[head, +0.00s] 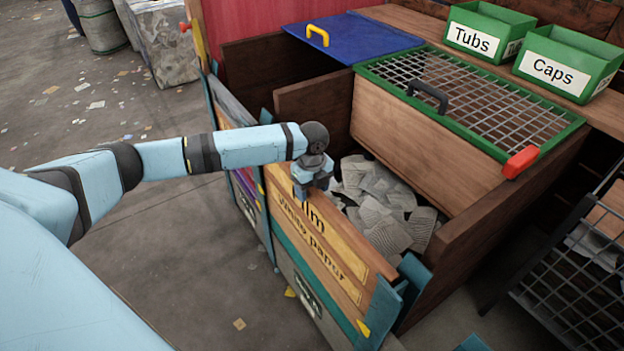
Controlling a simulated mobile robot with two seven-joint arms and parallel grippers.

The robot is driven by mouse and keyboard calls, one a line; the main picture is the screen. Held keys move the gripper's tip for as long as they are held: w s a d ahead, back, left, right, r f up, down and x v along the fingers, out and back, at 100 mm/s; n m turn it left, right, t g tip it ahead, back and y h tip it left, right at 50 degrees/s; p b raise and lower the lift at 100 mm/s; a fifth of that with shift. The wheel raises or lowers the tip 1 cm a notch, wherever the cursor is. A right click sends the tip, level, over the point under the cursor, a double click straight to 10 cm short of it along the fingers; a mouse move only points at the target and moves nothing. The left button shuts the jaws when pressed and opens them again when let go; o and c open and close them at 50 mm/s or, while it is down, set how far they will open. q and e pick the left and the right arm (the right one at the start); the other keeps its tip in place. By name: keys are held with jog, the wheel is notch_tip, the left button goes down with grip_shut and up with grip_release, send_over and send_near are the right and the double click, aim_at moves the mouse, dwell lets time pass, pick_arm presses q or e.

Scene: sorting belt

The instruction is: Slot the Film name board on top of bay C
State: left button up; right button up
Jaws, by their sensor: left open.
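The Film name board (330,229) is a wooden plank at the front of a bay, directly above a yellowish board marked "White paper" (322,246). It looks upright and in line with the boards below; whether it is fully down in its slots I cannot tell. My left gripper (312,186) is open, pointing down at the board's upper left part, and hides some of its top edge. Whether it touches the board I cannot tell. The bay's letter on the lower grey panel (308,295) is too small to read. My right gripper is not in view.
Crumpled grey-white sheets (385,205) lie in the bay behind the board. Floor at left is mostly open, with scraps.

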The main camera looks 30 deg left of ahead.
pick_arm(q)
jog(key=shift+f, duration=0.15)
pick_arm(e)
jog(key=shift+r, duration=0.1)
pick_arm(q)
grip_shut()
jog(key=c, duration=0.9)
grip_release()
grip_shut()
jog(key=shift+w, duration=0.1)
notch_tip(320, 180, up, 20)
jog(key=p, duration=2)
jog(key=shift+p, duration=0.4)
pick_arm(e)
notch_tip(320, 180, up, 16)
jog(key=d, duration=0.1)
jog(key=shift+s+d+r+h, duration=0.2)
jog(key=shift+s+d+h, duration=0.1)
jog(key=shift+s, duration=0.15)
